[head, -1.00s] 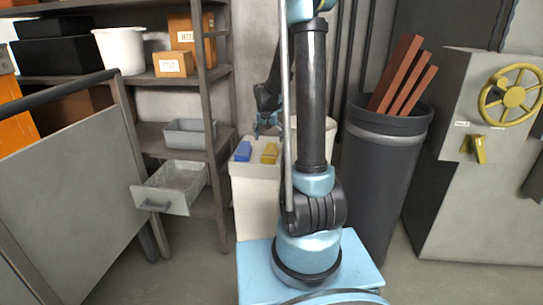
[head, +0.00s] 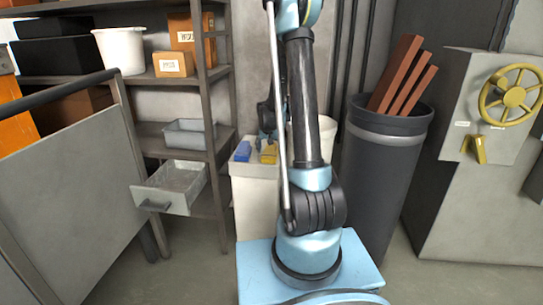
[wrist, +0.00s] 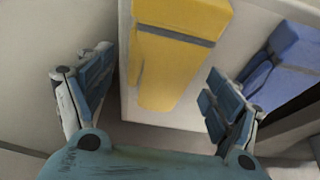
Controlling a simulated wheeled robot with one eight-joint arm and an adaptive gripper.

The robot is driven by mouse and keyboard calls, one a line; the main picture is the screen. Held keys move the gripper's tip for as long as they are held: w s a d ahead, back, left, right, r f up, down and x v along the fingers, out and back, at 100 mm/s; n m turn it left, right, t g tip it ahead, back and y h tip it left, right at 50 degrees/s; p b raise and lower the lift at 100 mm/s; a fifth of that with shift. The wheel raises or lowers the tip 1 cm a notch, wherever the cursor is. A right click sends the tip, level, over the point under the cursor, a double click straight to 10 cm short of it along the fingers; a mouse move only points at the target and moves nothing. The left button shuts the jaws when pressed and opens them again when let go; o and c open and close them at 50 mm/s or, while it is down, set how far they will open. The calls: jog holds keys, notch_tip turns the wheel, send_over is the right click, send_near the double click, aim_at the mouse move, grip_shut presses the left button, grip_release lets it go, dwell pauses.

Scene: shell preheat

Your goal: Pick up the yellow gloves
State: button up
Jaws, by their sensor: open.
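The yellow gloves (head: 268,154) lie on top of a white stand (head: 254,171), to the right of a blue bundle. In the wrist view the yellow gloves (wrist: 178,60) show as a folded yellow block with a grey band, at the top centre. My gripper (head: 266,140) is over the stand, at the gloves. In the wrist view my gripper (wrist: 148,95) is open, one finger on each side of the gloves in the picture. I see no contact between fingers and gloves. Part of the gloves lies behind my gripper in the head view.
The blue bundle (head: 243,151) lies close beside the gloves; it also shows in the wrist view (wrist: 285,65). A dark bin (head: 382,165) with reddish bars stands to the right. A shelf (head: 205,100) with an open drawer (head: 170,187) stands to the left.

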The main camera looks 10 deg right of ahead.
jog(key=shift+w+d+f, duration=0.1)
jog(key=shift+w+f, duration=0.15)
jog(key=shift+f, duration=0.3)
jog(key=c, duration=1.3)
jog(key=shift+o, duration=0.2)
